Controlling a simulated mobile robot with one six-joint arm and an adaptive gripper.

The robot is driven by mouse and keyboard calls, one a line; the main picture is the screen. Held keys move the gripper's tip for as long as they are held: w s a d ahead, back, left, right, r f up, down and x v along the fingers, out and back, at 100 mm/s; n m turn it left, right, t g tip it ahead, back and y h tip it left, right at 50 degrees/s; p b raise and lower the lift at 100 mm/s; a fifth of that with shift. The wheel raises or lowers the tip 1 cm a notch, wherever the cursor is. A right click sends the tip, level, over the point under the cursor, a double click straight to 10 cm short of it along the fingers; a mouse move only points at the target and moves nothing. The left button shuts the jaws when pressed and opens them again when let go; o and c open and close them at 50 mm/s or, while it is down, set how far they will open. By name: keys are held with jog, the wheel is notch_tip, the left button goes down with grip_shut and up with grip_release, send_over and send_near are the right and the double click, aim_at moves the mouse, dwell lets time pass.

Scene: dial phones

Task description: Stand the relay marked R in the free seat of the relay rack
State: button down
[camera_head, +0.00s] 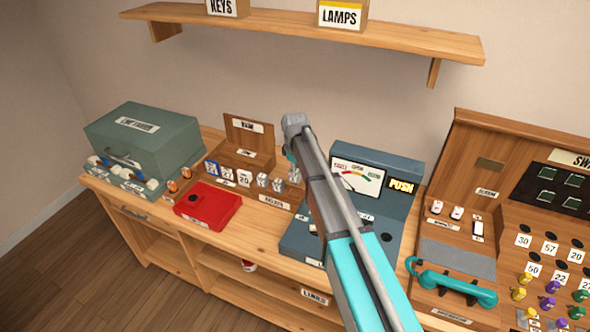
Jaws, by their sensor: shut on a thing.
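The relay rack (273,200) is a wooden stand with a label on its front edge, left of centre on the sideboard. Several small blocks stand in a row on it, some with numbers or marks too small to read, such as a pale block (262,181). The rightmost block (294,174) is close beside my arm in the picture. I cannot make out which one is marked R, nor a free seat. My arm crosses the middle of the view and covers the rack's right end. My gripper's fingers do not show.
A green-grey case (140,135) stands at the left, a red box (208,205) in front of the rack. Right of my arm are a blue tester with a dial (357,178), a teal handset (455,285) and a wooden switchboard (490,165). A shelf (400,38) hangs above.

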aim_at(295, 182)
jog(key=shift+f, duration=0.2)
jog(key=shift+f+b, duration=2.8)
jog(key=shift+b, duration=0.15)
jog(key=shift+f+b, duration=0.75)
jog(key=shift+b, duration=0.05)
jog(key=shift+c, duration=1.3)
grip_release()
jog(key=shift+o, duration=1.2)
jog(key=shift+s, duration=0.1)
jog(key=shift+r, duration=0.15)
